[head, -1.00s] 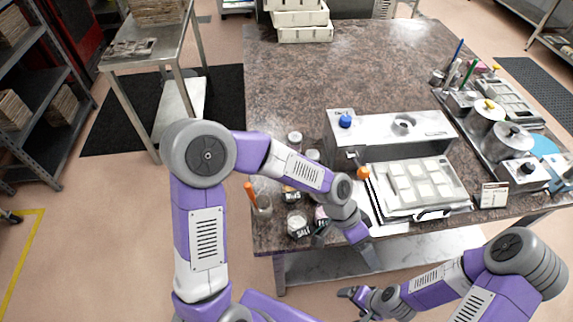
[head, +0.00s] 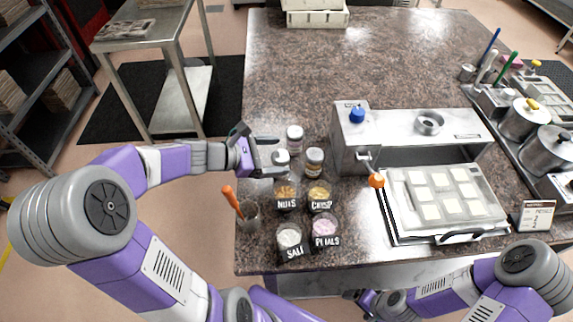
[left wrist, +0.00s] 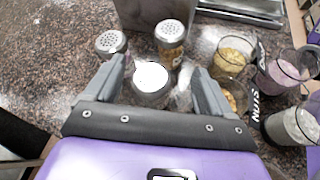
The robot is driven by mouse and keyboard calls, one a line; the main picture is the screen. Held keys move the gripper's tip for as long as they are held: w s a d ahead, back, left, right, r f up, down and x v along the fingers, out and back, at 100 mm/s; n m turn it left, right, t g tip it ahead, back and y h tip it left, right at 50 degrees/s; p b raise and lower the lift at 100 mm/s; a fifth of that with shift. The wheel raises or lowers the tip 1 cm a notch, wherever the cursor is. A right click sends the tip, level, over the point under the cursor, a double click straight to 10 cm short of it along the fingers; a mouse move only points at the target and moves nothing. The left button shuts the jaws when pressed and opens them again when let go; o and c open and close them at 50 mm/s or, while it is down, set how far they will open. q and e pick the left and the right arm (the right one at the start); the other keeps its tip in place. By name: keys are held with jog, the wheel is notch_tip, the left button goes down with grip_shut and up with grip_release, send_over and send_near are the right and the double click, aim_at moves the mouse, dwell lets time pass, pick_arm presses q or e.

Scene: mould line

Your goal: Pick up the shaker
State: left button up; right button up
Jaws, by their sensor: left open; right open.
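Three small jars stand close together on the stone counter. A far shaker (head: 294,138) has a holed metal lid in the left wrist view (left wrist: 110,43). A second holed-lid shaker (head: 314,160), with brownish contents, also shows in the left wrist view (left wrist: 170,36). A white-topped jar (head: 281,158) is nearest my left gripper; it shows in the left wrist view (left wrist: 151,78) with no holes visible. My left gripper (head: 279,155) is open, its fingers on either side of this jar; contact cannot be told. My right gripper (head: 362,299) is open and empty, low at the counter's front.
Labelled cups of nuts (head: 286,193), crisp (head: 319,193), salt (head: 289,237) and petals (head: 325,227) stand in front of the jars. A cup with an orange-handled tool (head: 250,216) is left of them. A metal machine (head: 350,140) and mould tray (head: 445,200) are at right.

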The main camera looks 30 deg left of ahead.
aim_at(286, 160)
pick_arm(q)
jog(key=a+n, duration=0.1)
jog(key=f+n, duration=0.1)
jog(key=s+a+f+n+t, duration=0.1)
jog(key=shift+s+a+f+n+y+b, duration=0.1)
jog(key=shift+a+n+y+b, duration=0.2)
jog(key=shift+n+y+b, duration=0.1)
jog(key=shift+a+f+n, duration=0.1)
jog(key=shift+f+n, duration=0.1)
jog(key=shift+n, duration=0.1)
jog(key=b+x, duration=0.1)
jog(key=x, duration=0.1)
jog(key=b+x, duration=0.1)
jog(key=x, duration=0.1)
jog(key=b+x, duration=0.1)
jog(key=x, duration=0.1)
jog(key=shift+s+d+f, duration=0.15)
jog(key=shift+d+f, duration=0.15)
jog(key=shift+f, duration=0.05)
jog(key=shift+w+d, duration=0.2)
jog(key=shift+w, duration=0.25)
jog(key=shift+t, duration=0.3)
jog(key=c, duration=1.1)
pick_arm(e)
jog(key=f, duration=0.4)
jog(key=shift+w+d+f, duration=0.1)
jog(key=shift+w+f, duration=0.15)
jog(key=shift+w, duration=0.15)
